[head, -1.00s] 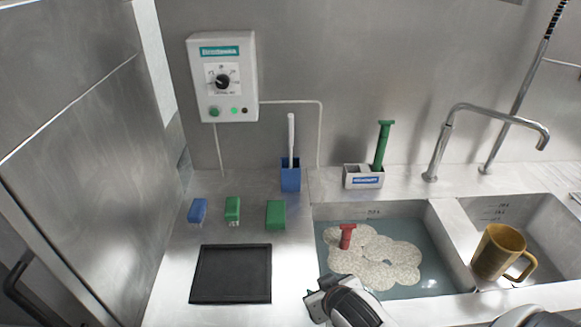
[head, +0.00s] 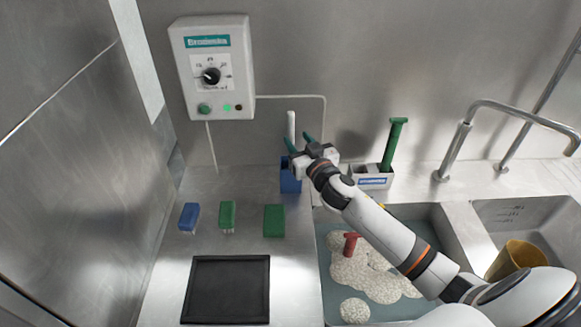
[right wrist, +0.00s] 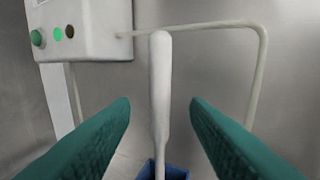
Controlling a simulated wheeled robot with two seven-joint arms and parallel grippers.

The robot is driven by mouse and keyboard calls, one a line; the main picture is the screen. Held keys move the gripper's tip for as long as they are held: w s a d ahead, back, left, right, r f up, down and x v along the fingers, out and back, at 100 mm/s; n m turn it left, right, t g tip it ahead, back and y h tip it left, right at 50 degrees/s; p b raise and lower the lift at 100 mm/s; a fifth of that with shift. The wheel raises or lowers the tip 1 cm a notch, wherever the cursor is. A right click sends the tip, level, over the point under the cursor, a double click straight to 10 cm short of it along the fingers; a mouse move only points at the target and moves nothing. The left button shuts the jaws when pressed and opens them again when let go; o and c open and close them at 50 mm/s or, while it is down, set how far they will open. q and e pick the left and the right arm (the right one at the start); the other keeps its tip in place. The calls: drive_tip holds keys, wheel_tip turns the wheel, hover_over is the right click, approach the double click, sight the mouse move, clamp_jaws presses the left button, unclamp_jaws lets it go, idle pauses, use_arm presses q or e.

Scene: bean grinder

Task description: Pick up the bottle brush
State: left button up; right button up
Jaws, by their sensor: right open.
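The bottle brush (head: 291,127) stands upright in a blue holder (head: 289,178) against the back wall, with its white handle up. In the right wrist view the white handle (right wrist: 160,90) rises between the two green fingers, with a gap on both sides. The blue holder (right wrist: 163,172) shows at the bottom of that view; the brush's lower end is hidden inside it. My right gripper (head: 299,143) is open at the handle, reaching over the sink from the right. My left gripper is out of view.
A control box (head: 213,68) hangs above left. The sink holds foamy water and a red-handled item (head: 351,244).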

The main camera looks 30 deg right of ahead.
sight(292, 135)
drive_tip(key=shift+w+d, duration=0.1)
drive_tip(key=shift+w, duration=0.55)
drive_tip(key=shift+w+d+f, duration=0.1)
drive_tip(key=shift+w+f, duration=0.1)
drive_tip(key=shift+w, duration=0.5)
drive_tip(key=w+p, duration=0.1)
drive_tip(key=w, duration=0.3)
drive_tip(key=shift+w+f, duration=0.2)
drive_tip(key=shift+w, duration=0.15)
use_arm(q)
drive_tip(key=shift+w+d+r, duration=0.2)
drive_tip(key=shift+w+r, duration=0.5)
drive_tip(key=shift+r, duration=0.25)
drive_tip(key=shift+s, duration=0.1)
use_arm(e)
drive_tip(key=shift+s, duration=0.15)
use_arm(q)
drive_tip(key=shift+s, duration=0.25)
use_arm(e)
clamp_jaws()
